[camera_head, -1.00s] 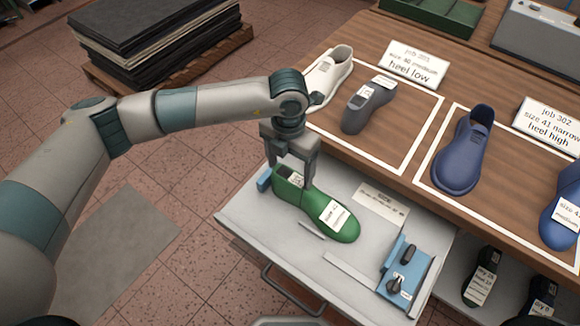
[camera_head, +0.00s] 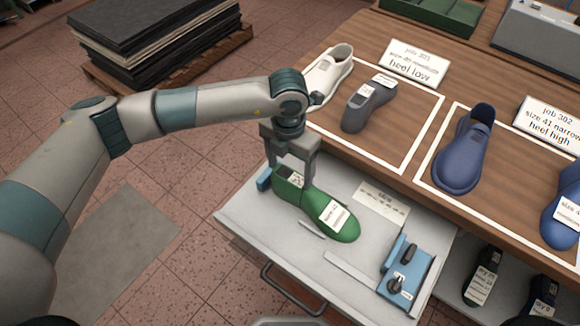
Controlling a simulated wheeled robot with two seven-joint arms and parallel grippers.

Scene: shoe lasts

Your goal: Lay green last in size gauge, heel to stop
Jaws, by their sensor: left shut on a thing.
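The green last (camera_head: 312,208) lies on the light board of the size gauge (camera_head: 243,218), which sits at the pulled-out drawer. Its heel is at the left, close to the blue heel stop (camera_head: 264,179); I cannot tell whether they touch. Its toe points right and toward me. My left gripper (camera_head: 291,184) reaches down from above and is shut on the green last near its heel end. A blue slider block (camera_head: 405,267) with dark knobs stands on the gauge at the right, apart from the toe. My right gripper is out of view.
Dark lasts (camera_head: 482,276) lie in a compartment at lower right.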

